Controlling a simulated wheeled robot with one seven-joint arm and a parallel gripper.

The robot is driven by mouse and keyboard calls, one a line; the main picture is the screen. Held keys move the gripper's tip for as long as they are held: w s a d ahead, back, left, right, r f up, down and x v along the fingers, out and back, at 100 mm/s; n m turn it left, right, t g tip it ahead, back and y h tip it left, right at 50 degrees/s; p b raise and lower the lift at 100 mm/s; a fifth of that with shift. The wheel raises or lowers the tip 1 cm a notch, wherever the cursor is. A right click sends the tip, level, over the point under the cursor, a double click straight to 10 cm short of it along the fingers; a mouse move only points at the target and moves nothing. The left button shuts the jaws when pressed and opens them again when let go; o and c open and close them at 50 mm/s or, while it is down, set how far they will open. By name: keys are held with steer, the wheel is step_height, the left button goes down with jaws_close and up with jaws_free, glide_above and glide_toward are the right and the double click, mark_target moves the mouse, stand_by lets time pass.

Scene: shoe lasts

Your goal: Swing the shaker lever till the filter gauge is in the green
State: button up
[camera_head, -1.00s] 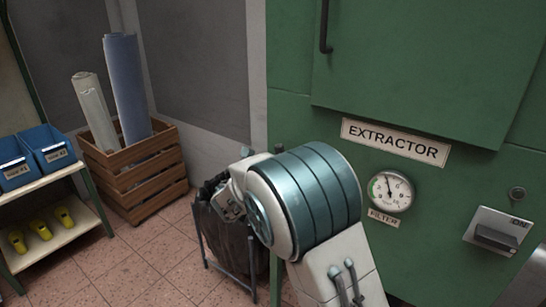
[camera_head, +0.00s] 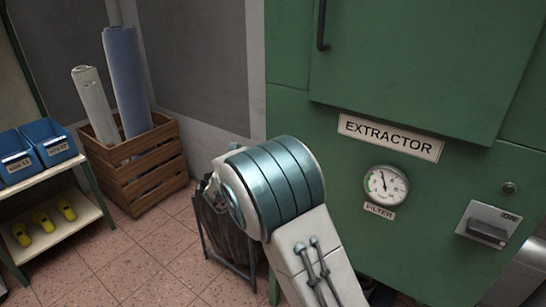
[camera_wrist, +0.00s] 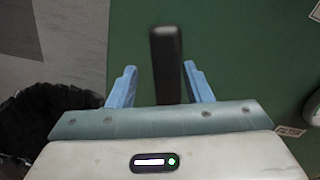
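The shaker lever, seen as a dark upright bar (camera_wrist: 166,62), stands against the green extractor in the wrist view. My gripper (camera_wrist: 159,70) is open, with one blue finger on each side of the bar and a visible gap on both sides. Whether the bar lies fully between the fingertips in depth I cannot tell. The round filter gauge (camera_head: 385,186) is on the extractor front (camera_head: 450,190) in the head view. Its needle points up and slightly left; the green band is at the dial's left. In the head view my arm hides the lever and gripper.
A black-lined bin (camera_head: 228,232) stands on the floor by the extractor; it also shows in the wrist view (camera_wrist: 45,115). A wooden crate (camera_head: 140,175) with rolls and a shelf (camera_head: 75,222) with blue bins are at left. An ON switch box (camera_head: 488,228) is at right.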

steer(key=shift+d, duration=0.1)
steer(key=v, duration=1.3)
steer(key=shift+s+a+b, duration=0.3)
steer(key=s+d+m+g+p, duration=0.1)
steer(key=s+d+m+g, duration=0.35)
steer(key=d, duration=0.35)
steer(key=s+d+r+m+g+p, duration=0.1)
steer(key=s+d+m+g, duration=0.2)
steer(key=d+m, duration=0.35)
steer(key=s+d+m+g+p, duration=0.1)
steer(key=s+d+m+g, duration=0.3)
steer(key=d, duration=0.5)
steer(key=s+d+r+m+y+p, duration=0.1)
steer(key=s+m+y+p, duration=0.2)
steer(key=s+m+y, duration=0.6)
steer(key=shift+s+d+r+m+g+y, duration=0.15)
steer(key=shift+s+r+m+g+y, duration=0.25)
steer(key=shift+s+m, duration=3.1)
